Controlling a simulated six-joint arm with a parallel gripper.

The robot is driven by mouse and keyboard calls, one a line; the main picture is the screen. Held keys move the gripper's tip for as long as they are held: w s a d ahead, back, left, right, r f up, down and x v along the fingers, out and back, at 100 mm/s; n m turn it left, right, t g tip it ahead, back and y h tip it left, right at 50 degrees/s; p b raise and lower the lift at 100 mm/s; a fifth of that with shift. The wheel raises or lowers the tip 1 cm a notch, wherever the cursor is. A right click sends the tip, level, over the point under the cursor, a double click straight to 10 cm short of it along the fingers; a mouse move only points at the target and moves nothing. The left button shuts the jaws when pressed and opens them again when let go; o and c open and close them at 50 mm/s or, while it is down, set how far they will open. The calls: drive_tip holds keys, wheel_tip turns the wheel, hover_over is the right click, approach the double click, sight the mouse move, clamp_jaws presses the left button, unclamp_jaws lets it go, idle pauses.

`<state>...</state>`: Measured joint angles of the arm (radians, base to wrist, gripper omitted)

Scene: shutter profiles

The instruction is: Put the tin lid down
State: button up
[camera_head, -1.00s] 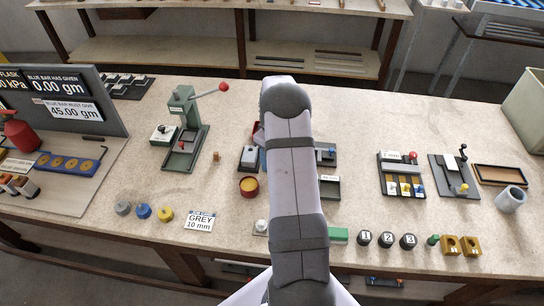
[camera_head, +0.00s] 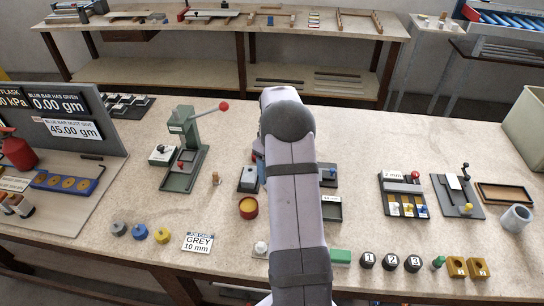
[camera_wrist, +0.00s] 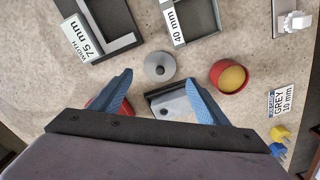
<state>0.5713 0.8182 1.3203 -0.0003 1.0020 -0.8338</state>
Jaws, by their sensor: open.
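A round grey disc (camera_wrist: 160,66) with a small mark at its centre looks like the tin lid. It lies flat on the bench in the wrist view, apart from the fingertips. My gripper (camera_wrist: 159,80) is open, with blue fingers spread and nothing held between them. An open red tin (camera_wrist: 229,76) with yellow contents stands to the right of the disc and also shows in the head view (camera_head: 248,208). A red thing (camera_wrist: 125,108) is partly hidden behind the left finger. In the head view my arm hides the gripper and the disc.
A grey block-like device (camera_wrist: 172,103) sits between the fingers, lower in the wrist view. The 75 mm tray (camera_wrist: 95,45) and 40 mm tray (camera_wrist: 205,20) lie beyond the disc. A job card (camera_head: 198,242) lies left of my arm. Bare bench shows around the tin.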

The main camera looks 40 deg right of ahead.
wheel_tip(320, 180, up, 7)
drive_tip(key=b, duration=0.1)
drive_tip(key=shift+b, duration=0.35)
drive_tip(key=shift+a, duration=0.15)
drive_tip(key=s+a, duration=0.3)
drive_tip(key=a, duration=0.8)
drive_tip(key=s+a+f+m, duration=0.1)
drive_tip(key=s+a+f, duration=0.1)
drive_tip(key=s+a, duration=0.6)
drive_tip(key=s+a+f+m, duration=0.2)
drive_tip(key=s+a, duration=0.6)
drive_tip(key=s, duration=0.2)
drive_tip(key=shift+a, duration=0.25)
drive_tip(key=shift+s+f, duration=0.15)
drive_tip(key=shift+s, duration=0.05)
drive_tip(key=shift+c, duration=1.2)
